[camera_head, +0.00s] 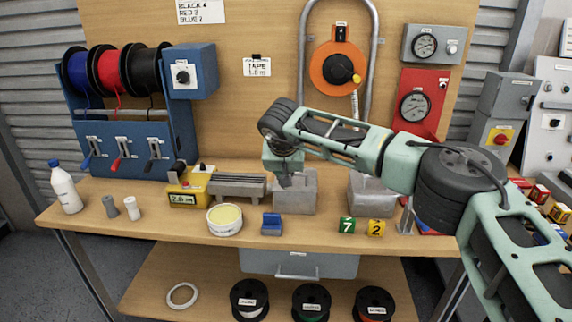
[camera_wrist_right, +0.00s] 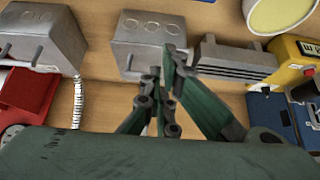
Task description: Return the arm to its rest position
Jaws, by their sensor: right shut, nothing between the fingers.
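My right arm (camera_head: 400,165) reaches in from the right across the workbench. Its right gripper (camera_head: 285,182) points down at the grey metal box (camera_head: 296,198) near the middle of the bench, and the arm hides part of the back panel. In the right wrist view the gripper (camera_wrist_right: 160,82) has its fingers drawn together with nothing between them. The same box (camera_wrist_right: 150,30), with round marks on its face, shows just beyond the fingertips. I cannot tell whether the fingers touch it. My left gripper is not in view.
Left of the box are a ribbed grey block (camera_head: 238,186), a yellow device (camera_head: 190,188) and a round tin (camera_head: 225,219). A blue block (camera_head: 271,225) and numbered cubes (camera_head: 346,225) stand in front. A second grey box (camera_head: 372,195) is to the right. A metal hoop (camera_head: 305,55) rises behind.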

